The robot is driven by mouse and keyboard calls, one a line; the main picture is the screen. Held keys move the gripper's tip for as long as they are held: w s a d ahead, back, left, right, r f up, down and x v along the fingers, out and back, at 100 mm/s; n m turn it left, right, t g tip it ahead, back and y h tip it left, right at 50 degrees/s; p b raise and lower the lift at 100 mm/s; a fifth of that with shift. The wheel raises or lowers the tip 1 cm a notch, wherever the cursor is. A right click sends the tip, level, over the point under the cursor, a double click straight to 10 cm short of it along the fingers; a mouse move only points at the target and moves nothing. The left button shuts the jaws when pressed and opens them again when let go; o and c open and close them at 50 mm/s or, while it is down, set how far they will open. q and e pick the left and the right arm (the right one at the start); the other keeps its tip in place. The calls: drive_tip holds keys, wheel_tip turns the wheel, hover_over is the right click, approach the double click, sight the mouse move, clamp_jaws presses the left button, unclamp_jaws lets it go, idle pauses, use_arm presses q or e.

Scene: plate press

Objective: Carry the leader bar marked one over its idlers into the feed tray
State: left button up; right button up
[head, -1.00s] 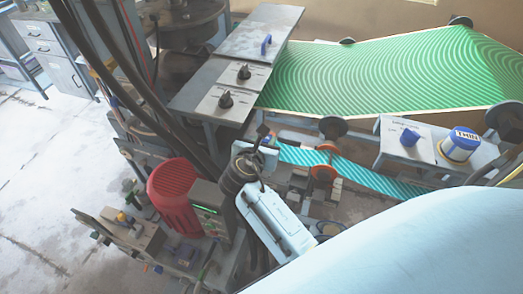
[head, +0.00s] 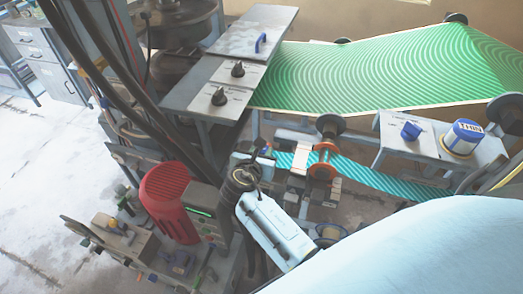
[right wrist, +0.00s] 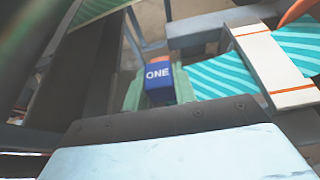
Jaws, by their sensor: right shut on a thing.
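My right gripper (head: 262,152) is shut on the leader bar, a blue block marked ONE (right wrist: 158,78). In the right wrist view the bar sits between its pale green fingers (right wrist: 158,92). A teal striped web (head: 395,180) trails from the bar to the right. It passes the orange-flanged idler (head: 323,160). A white strip with orange lines (right wrist: 272,65) crosses over the web close to the gripper. I cannot pick out the feed tray with certainty. My left gripper is not in view.
A grey table with black knobs (head: 215,88) stands behind the gripper. A green patterned sheet (head: 380,75) spans the back right. A small stand with a blue knob and a THIN dial (head: 463,138) is at right. A red motor (head: 168,205) is at left.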

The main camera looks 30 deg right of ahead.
drive_tip(key=o, duration=1.1)
drive_tip(key=p+v, duration=0.1)
drive_tip(key=v, duration=1.2)
drive_tip(key=shift+s+a+r, duration=0.1)
drive_tip(key=shift+s+a, duration=0.05)
